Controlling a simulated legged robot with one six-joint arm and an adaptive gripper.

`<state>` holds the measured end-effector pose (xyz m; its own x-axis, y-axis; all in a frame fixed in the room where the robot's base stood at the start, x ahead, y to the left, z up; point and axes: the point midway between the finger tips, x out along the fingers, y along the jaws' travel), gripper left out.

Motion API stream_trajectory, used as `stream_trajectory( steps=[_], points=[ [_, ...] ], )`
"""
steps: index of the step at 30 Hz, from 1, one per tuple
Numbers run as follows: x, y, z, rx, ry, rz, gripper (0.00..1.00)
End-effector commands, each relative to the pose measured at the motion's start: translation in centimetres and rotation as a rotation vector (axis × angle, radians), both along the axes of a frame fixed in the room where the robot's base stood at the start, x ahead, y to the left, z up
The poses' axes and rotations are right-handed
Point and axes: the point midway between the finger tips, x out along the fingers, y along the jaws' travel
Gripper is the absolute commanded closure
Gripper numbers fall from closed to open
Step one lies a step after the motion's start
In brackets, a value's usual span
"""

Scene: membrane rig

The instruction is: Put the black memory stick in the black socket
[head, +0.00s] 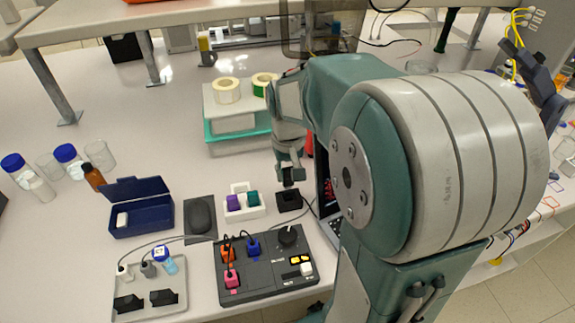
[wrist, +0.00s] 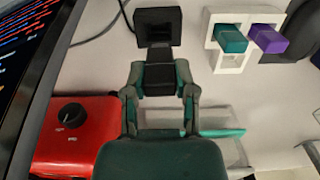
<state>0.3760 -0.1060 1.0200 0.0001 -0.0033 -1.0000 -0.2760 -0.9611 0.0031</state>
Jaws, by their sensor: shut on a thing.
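The black socket (wrist: 172,17) is a dark block with a recessed opening, at the top of the wrist view. In the head view the black socket (head: 290,202) sits on the bench right of the white holder. My gripper (wrist: 160,78) is shut on the black memory stick (wrist: 158,82), one finger on each side. The stick's far end overlaps the socket's near edge in the wrist view; I cannot tell whether it touches or enters. In the head view my gripper (head: 291,178) points down just above the socket, and the stick is hard to make out.
A white holder (head: 254,212) with a purple and a teal stick stands left of the socket. A control panel (head: 262,285) with plugs lies in front. A red box with a knob (wrist: 75,130) and a dark screen (wrist: 25,60) are close by. A black mouse (head: 200,216) lies further left.

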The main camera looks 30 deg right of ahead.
Motion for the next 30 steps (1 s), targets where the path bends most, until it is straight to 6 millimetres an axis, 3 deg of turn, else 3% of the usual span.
stream_trajectory(
  steps=[21,30],
  points=[
    [0.0,0.0,-4.9,0.000,0.001,0.000,0.88],
    [0.0,0.0,-5.9,0.000,0.000,0.000,0.88]
  ],
)
